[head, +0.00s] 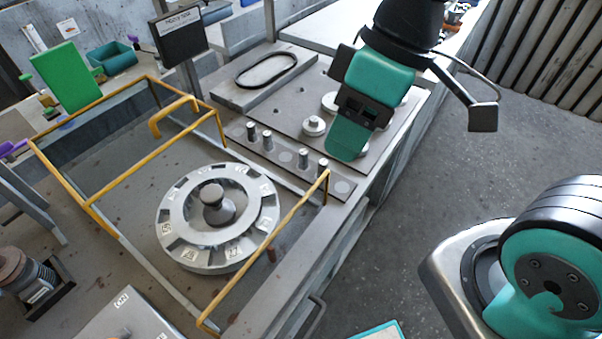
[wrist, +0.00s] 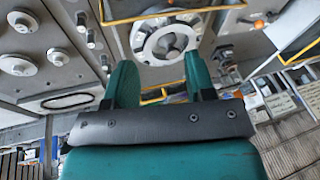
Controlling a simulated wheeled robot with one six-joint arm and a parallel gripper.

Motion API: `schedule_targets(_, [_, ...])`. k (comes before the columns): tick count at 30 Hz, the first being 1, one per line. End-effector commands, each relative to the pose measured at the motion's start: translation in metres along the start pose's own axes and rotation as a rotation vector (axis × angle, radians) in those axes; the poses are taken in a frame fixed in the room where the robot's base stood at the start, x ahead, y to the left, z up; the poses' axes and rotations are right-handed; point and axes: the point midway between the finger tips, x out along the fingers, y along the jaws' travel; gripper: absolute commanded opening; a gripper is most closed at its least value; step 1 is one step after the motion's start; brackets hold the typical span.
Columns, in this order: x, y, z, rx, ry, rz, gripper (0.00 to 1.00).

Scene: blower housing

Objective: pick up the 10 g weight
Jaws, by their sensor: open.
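Several small metal cylinder weights stand upright in a row on a narrow grey strip (head: 285,157). One weight (head: 251,131) is at the far end, one (head: 267,140) beside it, and others (head: 303,158) nearer; no mass marking is readable, so I cannot tell which is 10 g. Larger disc-shaped pieces (head: 314,126) sit on the plate to the right. My gripper (head: 347,146) hangs above the right part of the plate and strip, apart from the weights. In the wrist view its two teal fingers (wrist: 160,80) are spread with nothing between them; small weights (wrist: 90,40) show to their left.
A yellow rail frame (head: 170,115) surrounds a round numbered dial (head: 218,218) left of the strip. A sign (head: 180,37) stands behind it. A black belt loop (head: 266,69) lies on a raised plate at the back. Open floor (head: 500,140) is to the right.

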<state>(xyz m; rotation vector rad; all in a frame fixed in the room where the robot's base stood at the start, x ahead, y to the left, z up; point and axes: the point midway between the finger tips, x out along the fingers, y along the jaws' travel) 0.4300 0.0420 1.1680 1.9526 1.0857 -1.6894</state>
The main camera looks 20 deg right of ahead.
Motion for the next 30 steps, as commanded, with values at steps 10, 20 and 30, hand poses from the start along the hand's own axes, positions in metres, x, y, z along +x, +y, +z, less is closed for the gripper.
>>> schedule_targets(10, [0.033, 0.121, -0.047, -0.803, -0.161, 0.025, 0.50])
schedule_targets(20, [0.060, 0.172, -0.053, -1.169, -0.239, -0.017, 0.50])
schedule_targets(30, [0.130, 0.179, -0.038, -1.177, -0.242, -0.024, 0.50])
